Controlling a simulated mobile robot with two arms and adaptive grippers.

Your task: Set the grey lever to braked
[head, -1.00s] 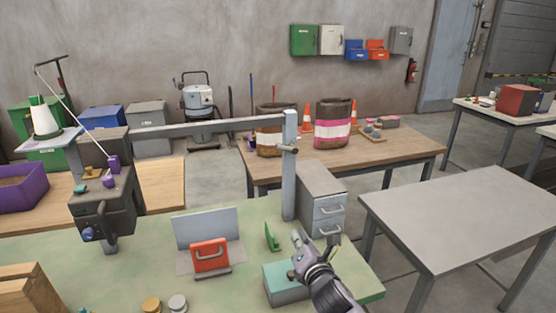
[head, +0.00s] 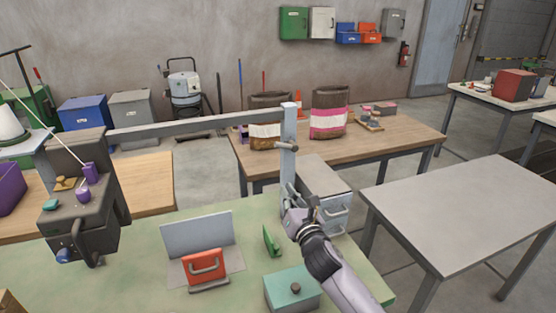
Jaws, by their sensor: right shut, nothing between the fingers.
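A short grey lever (head: 287,147) sticks out to the right from the upright grey post (head: 288,125) of the bagger frame, a little below the post's top. The lever lies nearly level. My right gripper (head: 299,202) is shut and empty. It is in front of the lower part of the post, below the lever and apart from it in the picture. It hides the foot of the post. My left gripper is not in view.
A grey drawer unit (head: 318,176) stands right behind my right gripper. A teal box (head: 291,290), a green bracket (head: 271,242) and a red-handled block (head: 204,268) are on the green table. The dark bagger head (head: 85,205) is at left. The grey table (head: 460,210) at right is bare.

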